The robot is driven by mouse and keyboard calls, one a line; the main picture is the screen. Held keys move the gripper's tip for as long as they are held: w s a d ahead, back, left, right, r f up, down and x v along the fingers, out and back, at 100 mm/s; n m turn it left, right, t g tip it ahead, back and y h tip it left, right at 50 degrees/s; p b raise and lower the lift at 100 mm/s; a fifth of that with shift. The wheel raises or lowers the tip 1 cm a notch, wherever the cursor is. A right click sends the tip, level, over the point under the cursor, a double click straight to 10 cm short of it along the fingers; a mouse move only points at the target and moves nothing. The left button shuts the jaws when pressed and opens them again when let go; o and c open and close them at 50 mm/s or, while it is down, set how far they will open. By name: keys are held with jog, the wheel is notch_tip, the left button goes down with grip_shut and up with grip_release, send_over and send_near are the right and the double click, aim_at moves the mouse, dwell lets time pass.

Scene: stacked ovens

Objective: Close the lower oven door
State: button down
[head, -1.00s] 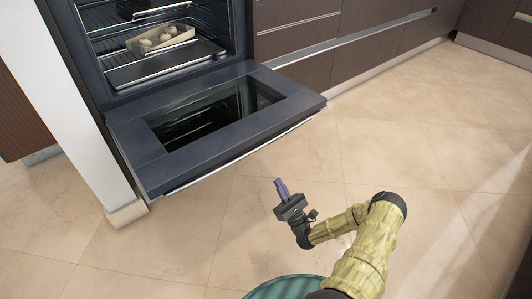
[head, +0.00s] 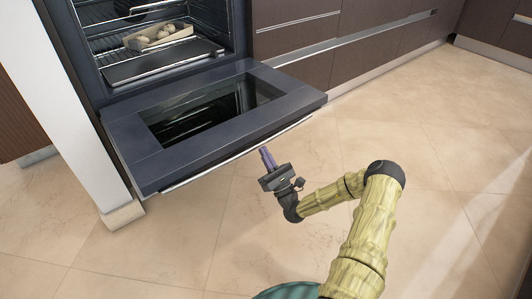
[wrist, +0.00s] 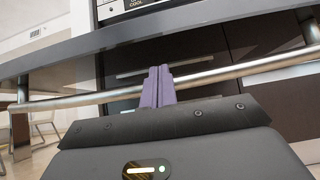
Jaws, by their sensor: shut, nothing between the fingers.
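The lower oven door (head: 190,160) is folded down, lying roughly flat in front of the open oven (head: 150,50). It is dark blue-grey with a glass window. Its handle bar runs along the outer edge, and shows as a metal bar (wrist: 225,72) across the wrist view. My gripper (head: 267,158) has purple fingers, pressed together with nothing between them. In the head view the fingertips are close to the door's outer edge, right of its middle. In the wrist view the fingers (wrist: 158,85) overlap the handle bar, below the door edge; I cannot tell whether they touch it.
Inside the oven are racks and a tray (head: 160,35) with pale food pieces. A white panel (head: 75,100) stands left of the oven. Brown drawers (head: 340,45) line the wall to the right. The tiled floor (head: 440,150) is clear.

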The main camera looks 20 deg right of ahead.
jog(key=shift+r+b, duration=0.55)
jog(key=shift+r, duration=1)
jog(key=shift+w, duration=0.1)
jog(key=shift+r, duration=0.2)
